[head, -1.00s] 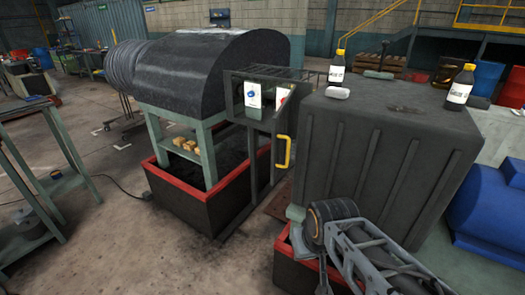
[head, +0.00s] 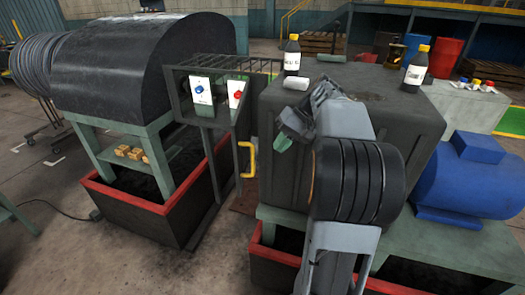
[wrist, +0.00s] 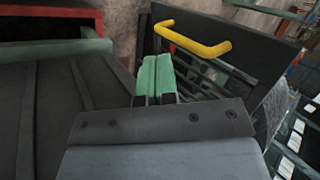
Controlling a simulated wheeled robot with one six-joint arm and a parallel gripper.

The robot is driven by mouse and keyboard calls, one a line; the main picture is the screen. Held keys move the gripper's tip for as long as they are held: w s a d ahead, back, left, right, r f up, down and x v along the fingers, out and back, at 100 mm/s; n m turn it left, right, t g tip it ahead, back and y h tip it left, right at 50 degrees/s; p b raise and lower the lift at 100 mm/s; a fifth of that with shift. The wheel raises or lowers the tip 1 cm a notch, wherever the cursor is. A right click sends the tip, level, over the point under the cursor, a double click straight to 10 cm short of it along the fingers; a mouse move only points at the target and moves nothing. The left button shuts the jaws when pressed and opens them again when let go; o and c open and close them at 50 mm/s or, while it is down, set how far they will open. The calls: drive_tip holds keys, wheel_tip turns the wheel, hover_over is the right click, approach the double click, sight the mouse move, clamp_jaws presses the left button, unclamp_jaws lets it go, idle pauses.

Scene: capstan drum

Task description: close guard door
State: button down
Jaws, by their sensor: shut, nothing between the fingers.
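The guard door shows in the wrist view as a dark panel with bars (wrist: 258,38), with its yellow handle (wrist: 192,42) across the upper middle. In the head view the yellow handle (head: 251,160) stands beside a dark upright, between the two machine housings, and the door is seen nearly edge-on. My gripper (head: 281,144) is in front of the dark ribbed housing, to the right of the handle. In the wrist view its green fingers (wrist: 156,76) are together and empty, below the handle in the picture. They appear apart from the handle.
The ribbed housing (head: 285,165) is close beside my gripper, with bottles (head: 291,58) on top. Left stands a dark rounded drum cover (head: 150,65) over a red-rimmed pit (head: 140,208). Blue and red controls (head: 202,92) sit above the door. A blue motor (head: 470,180) is at right.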

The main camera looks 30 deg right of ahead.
drive_tip(key=d+r+t+y, duration=0.1)
drive_tip(key=d+r+y, duration=0.1)
drive_tip(key=d, duration=0.4)
drive_tip(key=w+a+r+p+x, duration=0.1)
drive_tip(key=x, duration=1.1)
drive_tip(key=shift+a+r, duration=0.2)
drive_tip(key=shift+r, duration=0.05)
